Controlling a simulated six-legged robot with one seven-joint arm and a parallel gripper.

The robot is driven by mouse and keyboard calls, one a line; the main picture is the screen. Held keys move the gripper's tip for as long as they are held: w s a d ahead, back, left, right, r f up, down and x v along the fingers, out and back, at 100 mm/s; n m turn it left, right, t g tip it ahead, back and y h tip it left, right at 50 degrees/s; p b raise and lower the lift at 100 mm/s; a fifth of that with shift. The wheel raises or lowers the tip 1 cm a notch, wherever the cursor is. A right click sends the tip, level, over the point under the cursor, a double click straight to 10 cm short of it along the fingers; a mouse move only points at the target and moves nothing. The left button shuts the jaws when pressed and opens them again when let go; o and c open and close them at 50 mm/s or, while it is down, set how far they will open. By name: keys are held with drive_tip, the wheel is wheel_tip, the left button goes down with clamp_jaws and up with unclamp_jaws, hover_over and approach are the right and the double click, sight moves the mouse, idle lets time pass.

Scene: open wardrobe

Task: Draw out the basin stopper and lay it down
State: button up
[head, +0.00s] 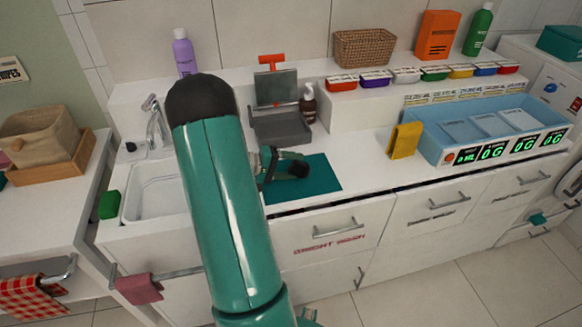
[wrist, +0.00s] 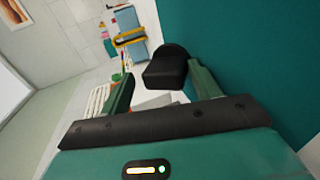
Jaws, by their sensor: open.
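The white basin (head: 152,192) is sunk in the counter at the left, with a metal tap (head: 155,120) behind it. My arm hides the basin's right side, and I cannot make out a stopper inside it. A small black knob (head: 131,146) sits at the basin's back left corner; I cannot tell whether it is the stopper. My gripper (head: 290,168) is right of the basin, above the teal mat, partly behind my arm. In the wrist view its jaws (wrist: 160,92) are apart. A dark block (wrist: 165,68) shows between and beyond them; I cannot tell what it is.
A green sponge (head: 109,205) lies left of the basin. A grey stand (head: 280,125) and a soap bottle (head: 308,103) are behind the teal mat (head: 322,178). The mat's right part is clear.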

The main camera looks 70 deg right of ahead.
drive_tip(key=w+a+r, duration=0.2)
drive_tip(key=w+r, duration=0.1)
drive_tip(key=r, duration=0.2)
drive_tip(key=shift+w+r, duration=0.15)
drive_tip(key=shift+r, duration=0.25)
idle(0.7)
drive_tip(key=w+a+r+n+t+y, duration=0.1)
drive_tip(key=w+a+r+n+t, duration=0.2)
drive_tip(key=a, duration=0.5)
drive_tip(key=w+a+r+t, duration=0.3)
drive_tip(key=w+a+t, duration=0.15)
drive_tip(key=a, duration=0.45)
drive_tip(key=w+a+r+n+t+y, duration=0.1)
drive_tip(key=w+a+r+n+t, duration=0.15)
drive_tip(key=w+a, duration=0.4)
drive_tip(key=s+a+r+n+t+y, duration=0.1)
drive_tip(key=a+r+n+t+y, duration=0.1)
drive_tip(key=a, duration=1.1)
drive_tip(key=s+a+r+n+t+y, duration=0.1)
drive_tip(key=a+r+n+t+y, duration=0.2)
drive_tip(key=a, duration=1.1)
drive_tip(key=r+n+t, duration=0.1)
drive_tip(key=t, duration=0.2)
drive_tip(key=shift+s+a+r, duration=0.15)
drive_tip(key=shift+s+r, duration=0.05)
drive_tip(key=shift+s, duration=0.05)
